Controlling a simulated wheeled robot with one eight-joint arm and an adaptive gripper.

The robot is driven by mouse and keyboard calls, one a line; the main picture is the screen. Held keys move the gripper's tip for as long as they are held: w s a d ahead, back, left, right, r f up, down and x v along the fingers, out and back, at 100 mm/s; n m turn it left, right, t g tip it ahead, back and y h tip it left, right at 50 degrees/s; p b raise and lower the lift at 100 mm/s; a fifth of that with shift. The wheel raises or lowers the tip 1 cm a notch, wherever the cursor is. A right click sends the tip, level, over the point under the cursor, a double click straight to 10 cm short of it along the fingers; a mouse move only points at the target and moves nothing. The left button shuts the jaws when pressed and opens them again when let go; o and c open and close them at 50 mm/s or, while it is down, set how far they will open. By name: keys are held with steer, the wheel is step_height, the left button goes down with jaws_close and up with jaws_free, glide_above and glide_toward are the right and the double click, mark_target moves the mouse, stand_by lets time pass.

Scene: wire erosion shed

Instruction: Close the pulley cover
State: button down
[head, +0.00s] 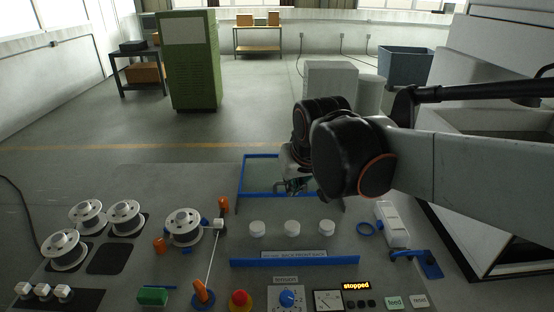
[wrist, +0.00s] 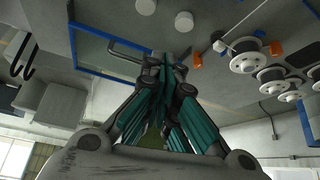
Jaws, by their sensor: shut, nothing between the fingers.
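A blue-edged panel, which looks like the pulley cover (head: 244,174), stands at the back of the grey worktop, partly hidden behind my arm. In the wrist view the cover (wrist: 93,71) shows as a blue frame with a dark bar handle (wrist: 127,49). I cannot tell its exact angle. My gripper (head: 292,188) is at the cover's frame, low in front of its right part. In the wrist view my gripper (wrist: 172,58) has its fingers together with nothing between them, close beside the handle's end. I cannot tell whether they touch it.
Several white spools (head: 185,227) stand on the worktop's left, with a wire running to an orange lever (head: 202,293). Three white knobs (head: 292,227) sit behind a blue rail (head: 294,262). A red button (head: 240,300) and the control panel are at the front. A white-walled machine tank is at right.

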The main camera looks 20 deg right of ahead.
steer(key=w+d+m+g+p, duration=0.1)
steer(key=w+d+p, duration=0.2)
steer(key=w, duration=0.5)
steer(key=w+d+p, duration=0.2)
steer(key=w, duration=0.6)
steer(key=shift+m+g+h, duration=0.4)
steer(key=shift+m+g, duration=0.2)
steer(key=shift+m, duration=0.2)
steer(key=w+d+f+p, duration=0.1)
steer(key=w+d+f, duration=0.1)
steer(key=w+f, duration=0.2)
steer(key=w+d+f+p, duration=0.1)
steer(key=w+d+f, duration=0.1)
steer(key=w+f, duration=0.3)
steer(key=w+d+f+p, duration=0.1)
steer(key=w+d+f, duration=0.2)
steer(key=w+f, duration=0.2)
steer(key=shift+d+f, duration=0.1)
steer(key=shift+f, duration=0.85)
steer(key=shift+s+f, duration=0.15)
steer(key=shift+f, duration=0.2)
steer(key=s, duration=0.1)
steer(key=s+a, duration=0.1)
steer(key=shift+s+f, duration=0.15)
steer(key=shift+s, duration=0.25)
steer(key=shift+s+a+f, duration=0.1)
steer(key=shift+s+f, duration=0.05)
steer(key=shift+s, duration=0.05)
